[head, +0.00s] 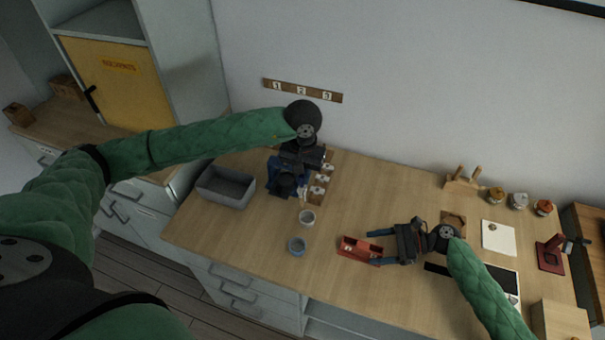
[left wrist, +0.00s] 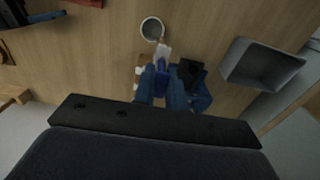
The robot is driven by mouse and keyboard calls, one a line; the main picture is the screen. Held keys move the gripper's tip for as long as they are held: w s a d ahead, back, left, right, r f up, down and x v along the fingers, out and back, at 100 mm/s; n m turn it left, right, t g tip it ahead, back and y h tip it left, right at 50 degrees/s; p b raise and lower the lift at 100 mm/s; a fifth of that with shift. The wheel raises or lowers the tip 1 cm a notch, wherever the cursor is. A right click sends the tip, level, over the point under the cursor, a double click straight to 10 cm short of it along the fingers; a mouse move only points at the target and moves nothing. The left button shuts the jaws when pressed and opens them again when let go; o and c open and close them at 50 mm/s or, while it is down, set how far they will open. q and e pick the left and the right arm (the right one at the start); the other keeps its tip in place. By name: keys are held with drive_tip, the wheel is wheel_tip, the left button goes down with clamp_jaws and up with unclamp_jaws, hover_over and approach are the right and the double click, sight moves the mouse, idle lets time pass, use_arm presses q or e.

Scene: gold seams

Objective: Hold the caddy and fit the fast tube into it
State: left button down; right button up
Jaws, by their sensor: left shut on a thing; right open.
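Which tube is the fast one is not readable.
A grey bin (head: 226,187) stands at the left edge. A wooden rack with white-topped items (head: 321,186) is beside my left gripper.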

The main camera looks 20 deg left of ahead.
sight(374, 248)
use_arm(q)
drive_tip(key=shift+r+p, duration=0.3)
drive_tip(key=shift+r, duration=0.2)
use_arm(e)
drive_tip(key=shift+x, duration=1.8)
drive_tip(key=shift+c, duration=0.2)
drive_tip(key=c, duration=1.2)
use_arm(q)
drive_tip(key=shift+d, duration=0.1)
